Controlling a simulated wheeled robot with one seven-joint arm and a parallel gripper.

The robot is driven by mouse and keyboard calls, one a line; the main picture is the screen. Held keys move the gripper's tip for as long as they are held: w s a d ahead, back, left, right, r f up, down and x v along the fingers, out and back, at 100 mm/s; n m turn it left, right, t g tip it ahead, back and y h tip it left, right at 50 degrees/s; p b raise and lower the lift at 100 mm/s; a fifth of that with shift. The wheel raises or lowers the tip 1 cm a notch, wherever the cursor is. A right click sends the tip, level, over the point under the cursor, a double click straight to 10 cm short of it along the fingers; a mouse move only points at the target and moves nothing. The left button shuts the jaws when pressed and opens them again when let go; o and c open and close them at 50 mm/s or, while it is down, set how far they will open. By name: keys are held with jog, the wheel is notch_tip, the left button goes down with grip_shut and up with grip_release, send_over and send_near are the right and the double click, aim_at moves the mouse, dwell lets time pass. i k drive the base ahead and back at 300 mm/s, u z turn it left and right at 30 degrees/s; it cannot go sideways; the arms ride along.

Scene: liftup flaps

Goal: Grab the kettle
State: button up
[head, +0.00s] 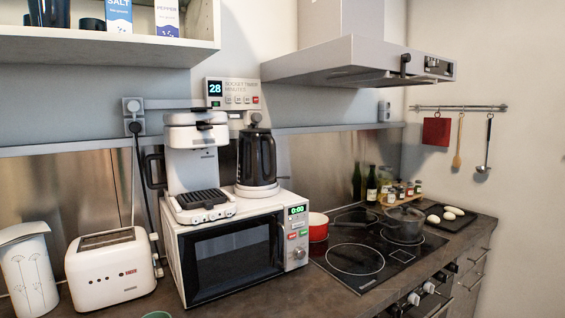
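The kettle (257,158) is dark with a white base and stands upright on top of the white microwave (179,262), toward its right side. Its dark handle appears to run along its body; which way it faces is hard to tell. A white coffee machine (192,150) stands just left of the kettle on the same microwave. My gripper is not in view.
A white socket timer (232,88) is on the wall behind the kettle. A steel range hood (362,62) juts out at upper right, and an open shelf (110,46) at upper left. A red pot (318,227) and black hob (375,252) are right; a toaster (110,275) is left.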

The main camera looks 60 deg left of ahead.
aim_at(257, 168)
jog(key=i, duration=1.9)
jog(key=u, duration=3.1)
